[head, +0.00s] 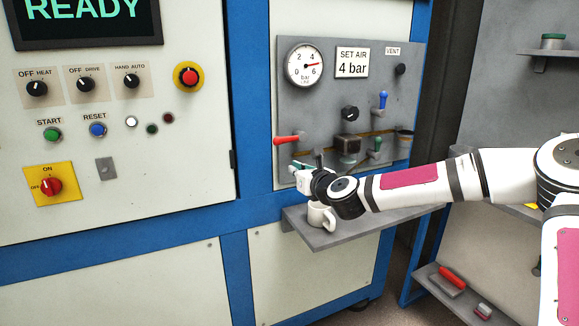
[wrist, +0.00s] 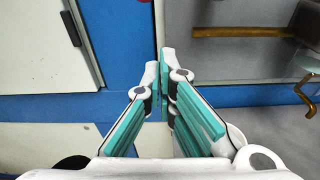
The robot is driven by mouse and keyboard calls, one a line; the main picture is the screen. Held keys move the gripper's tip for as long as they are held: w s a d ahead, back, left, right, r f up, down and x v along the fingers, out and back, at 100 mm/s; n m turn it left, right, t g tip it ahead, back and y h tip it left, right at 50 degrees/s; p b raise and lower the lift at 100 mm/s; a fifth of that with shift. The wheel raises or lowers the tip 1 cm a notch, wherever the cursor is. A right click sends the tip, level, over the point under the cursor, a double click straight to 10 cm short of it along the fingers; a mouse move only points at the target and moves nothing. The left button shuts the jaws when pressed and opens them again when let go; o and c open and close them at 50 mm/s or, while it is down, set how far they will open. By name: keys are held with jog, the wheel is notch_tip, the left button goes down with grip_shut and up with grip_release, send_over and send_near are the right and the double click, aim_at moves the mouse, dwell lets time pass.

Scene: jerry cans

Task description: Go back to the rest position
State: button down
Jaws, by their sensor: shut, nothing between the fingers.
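My gripper (head: 302,170) is in front of the lower left of the grey valve panel (head: 300,120), with my arm reaching in from the right. In the wrist view my gripper (wrist: 166,65) has its two teal-padded fingers together, with nothing between them. Behind the fingers the wrist view shows the blue frame post and a strip of the white cabinet. A white mug (head: 321,216) stands on the grey shelf below my gripper, partly overlapped by my wrist.
The grey shelf (head: 330,236) juts out under the panel. A red-handled lever (head: 287,140) is just above my gripper; blue (head: 383,100) and green (head: 377,145) handles are to the right. A brass-coloured pipe (wrist: 235,31) shows in the wrist view. The cabinet's control face is at left.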

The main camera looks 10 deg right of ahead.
jog(key=shift+v, duration=0.8)
jog(key=s+a+f+n+g+y+p, duration=0.1)
jog(key=s+a+f+n+g+p, duration=0.2)
jog(key=s+a+n, duration=0.5)
jog(key=s+d+n+g+h+p, duration=0.1)
jog(key=s+d+n+g+h, duration=0.1)
jog(key=s+n+g, duration=0.55)
jog(key=s+d+r+n+h+p, duration=0.1)
jog(key=s+d+r+n, duration=0.3)
jog(key=s, duration=0.8)
jog(key=s+d+r+n+h+p, duration=0.2)
jog(key=s+d+r+n, duration=0.3)
jog(key=s, duration=0.8)
jog(key=s+d+r+n+h+p, duration=0.1)
jog(key=s+d+r+n+p, duration=0.3)
jog(key=s, duration=0.9)
notch_tip(320, 180, up, 3)
jog(key=d+n+g, duration=0.1)
jog(key=n, duration=0.3)
jog(key=shift+s+d+r, duration=0.2)
jog(key=shift+d, duration=0.05)
